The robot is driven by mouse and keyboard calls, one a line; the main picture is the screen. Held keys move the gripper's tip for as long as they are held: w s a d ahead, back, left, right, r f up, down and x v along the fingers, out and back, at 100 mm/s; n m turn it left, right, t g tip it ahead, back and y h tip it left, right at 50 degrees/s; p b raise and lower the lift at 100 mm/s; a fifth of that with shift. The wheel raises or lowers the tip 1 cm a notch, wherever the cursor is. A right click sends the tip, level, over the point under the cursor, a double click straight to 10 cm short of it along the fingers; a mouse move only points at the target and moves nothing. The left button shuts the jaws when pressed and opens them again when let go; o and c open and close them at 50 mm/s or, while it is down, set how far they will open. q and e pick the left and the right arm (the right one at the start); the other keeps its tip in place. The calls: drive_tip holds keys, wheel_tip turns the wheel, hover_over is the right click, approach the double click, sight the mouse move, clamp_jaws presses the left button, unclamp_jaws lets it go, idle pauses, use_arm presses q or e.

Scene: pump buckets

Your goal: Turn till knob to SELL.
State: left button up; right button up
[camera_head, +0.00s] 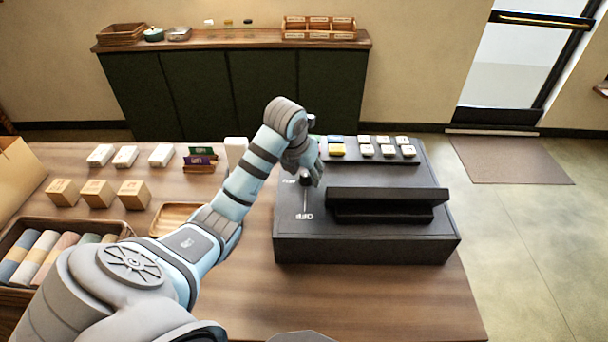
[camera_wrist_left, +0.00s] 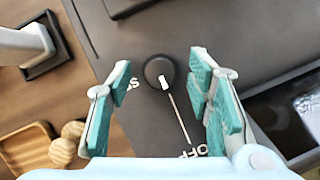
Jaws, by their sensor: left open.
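The black till (camera_head: 365,250) stands on the wooden table. Its round black knob (camera_head: 306,178) also shows in the wrist view (camera_wrist_left: 156,68). The knob's white pointer mark is in line with a white line that runs to the OFF label (camera_wrist_left: 188,152). Another white label (camera_wrist_left: 132,84) left of the knob is partly hidden by a finger. My left gripper (camera_head: 310,160) is over the knob; in the wrist view its teal-padded fingers (camera_wrist_left: 160,82) are spread on either side of it. My right gripper is not in view.
The till has a raised dark bar (camera_head: 390,194) and several keys (camera_head: 383,149) behind. A white post on a dark base (camera_wrist_left: 38,48) and a wooden tray (camera_wrist_left: 28,148) stand beside the till. Small boxes (camera_head: 95,192) fill the table's left.

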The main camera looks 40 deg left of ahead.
use_arm(q)
drive_tip(key=shift+w+f, duration=0.1)
drive_tip(key=shift+w, duration=0.1)
drive_tip(key=shift+s, duration=0.2)
drive_tip(key=c, duration=0.5)
clamp_jaws()
